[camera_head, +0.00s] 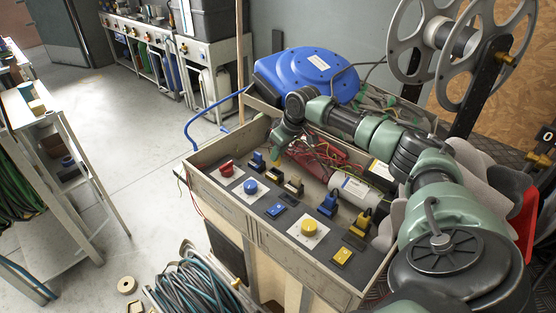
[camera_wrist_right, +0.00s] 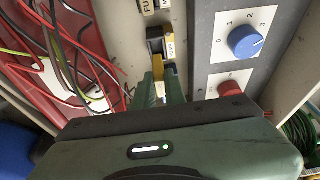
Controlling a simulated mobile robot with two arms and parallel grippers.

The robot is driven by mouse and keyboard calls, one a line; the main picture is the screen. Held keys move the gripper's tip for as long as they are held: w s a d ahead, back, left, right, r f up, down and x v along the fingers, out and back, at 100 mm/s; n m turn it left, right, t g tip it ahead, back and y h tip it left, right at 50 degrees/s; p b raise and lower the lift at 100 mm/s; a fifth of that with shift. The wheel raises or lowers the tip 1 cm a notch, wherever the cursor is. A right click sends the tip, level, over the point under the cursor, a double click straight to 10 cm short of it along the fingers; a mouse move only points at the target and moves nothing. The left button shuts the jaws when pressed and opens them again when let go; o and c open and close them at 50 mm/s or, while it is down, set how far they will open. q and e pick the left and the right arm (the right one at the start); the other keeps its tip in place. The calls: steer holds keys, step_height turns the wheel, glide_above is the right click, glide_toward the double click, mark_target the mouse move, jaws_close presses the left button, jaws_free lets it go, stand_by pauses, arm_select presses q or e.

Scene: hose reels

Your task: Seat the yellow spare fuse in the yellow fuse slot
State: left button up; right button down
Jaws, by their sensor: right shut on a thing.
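My right gripper (camera_head: 279,143) reaches down into the open cabinet box, beside the row of fuse blocks. In the right wrist view its green fingers (camera_wrist_right: 162,90) are closed on a small yellow piece (camera_wrist_right: 160,89), apparently the yellow spare fuse, mostly hidden between them. Just beyond the fingertips is a black fuse holder (camera_wrist_right: 156,42) with a yellow part beside it; I cannot tell whether the held piece touches it. In the head view a black and yellow block (camera_head: 359,222) stands at the right end of the row and a blue one (camera_head: 329,204) left of it. My left gripper is not in view.
The front panel carries a red knob (camera_head: 226,168), a blue knob (camera_head: 250,187) and a yellow knob (camera_head: 309,228). Loose red wires (camera_wrist_right: 62,60) and a white cylinder (camera_head: 350,189) lie behind the row. A blue hose reel (camera_head: 308,74) stands behind the box.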

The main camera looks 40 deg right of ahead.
mark_target(280, 161)
steer(key=shift+f, duration=2.4)
steer(key=shift+f, duration=0.1)
steer(key=c, duration=1.5)
jaws_free()
steer(key=v, duration=1.2)
steer(key=shift+r, duration=0.3)
